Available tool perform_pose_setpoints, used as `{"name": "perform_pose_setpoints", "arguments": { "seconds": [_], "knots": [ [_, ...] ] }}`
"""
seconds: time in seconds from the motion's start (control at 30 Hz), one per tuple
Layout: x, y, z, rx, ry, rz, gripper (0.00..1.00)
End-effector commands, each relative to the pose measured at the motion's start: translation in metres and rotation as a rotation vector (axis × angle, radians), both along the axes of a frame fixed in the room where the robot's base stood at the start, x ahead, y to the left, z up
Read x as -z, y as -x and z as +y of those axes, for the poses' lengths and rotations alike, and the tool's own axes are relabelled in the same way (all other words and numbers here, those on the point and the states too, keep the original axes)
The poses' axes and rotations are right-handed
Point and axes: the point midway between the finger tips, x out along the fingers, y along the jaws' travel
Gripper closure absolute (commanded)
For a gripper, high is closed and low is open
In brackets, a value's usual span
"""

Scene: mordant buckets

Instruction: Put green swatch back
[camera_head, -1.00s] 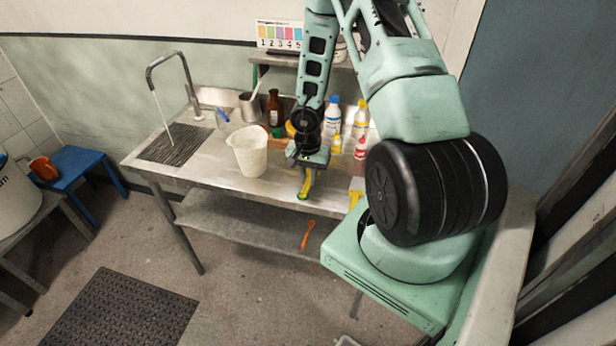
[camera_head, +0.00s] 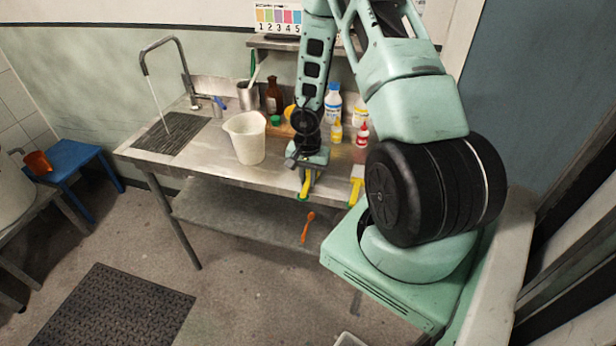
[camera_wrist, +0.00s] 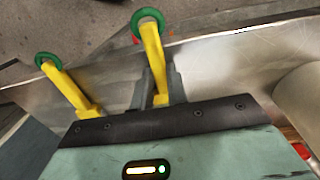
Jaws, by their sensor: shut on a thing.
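My gripper (camera_head: 308,168) points down at the front edge of the steel sink bench. It is shut on a yellow-handled piece (camera_head: 306,186) with a green ring at its end. In the wrist view this yellow piece (camera_wrist: 151,55) shows between the dark fingers (camera_wrist: 158,88), its ring out past the bench edge. A second, similar yellow piece (camera_head: 355,190) with a green ring lies to the right at the bench edge; it shows at left in the wrist view (camera_wrist: 65,82). I cannot make out a green swatch on either piece.
A white jug (camera_head: 247,140) stands left of my gripper; the tap (camera_head: 165,65) runs into the sink at far left. Several bottles, including a blue-capped one (camera_head: 332,103), stand behind. A numbered colour chart (camera_head: 279,20) is above the shelf. An orange spoon (camera_head: 307,227) shows below the bench.

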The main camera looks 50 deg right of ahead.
Motion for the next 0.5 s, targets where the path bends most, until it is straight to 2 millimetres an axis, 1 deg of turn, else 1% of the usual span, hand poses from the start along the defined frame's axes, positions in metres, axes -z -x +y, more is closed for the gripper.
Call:
{"name": "perform_pose_setpoints", "arguments": {
  "seconds": [0.03,0.1,0.37,0.5],
  "knots": [
    [0.0000,0.0000,0.0000,0.000,0.000,0.000,0.76],
    [0.0000,0.0000,0.0001,0.000,0.000,0.000,0.59],
    [-0.0003,0.0000,0.0001,0.000,0.000,0.000,0.59],
    [-0.0081,-0.0003,0.0003,0.002,-0.002,-0.002,0.59]
  ]
}}
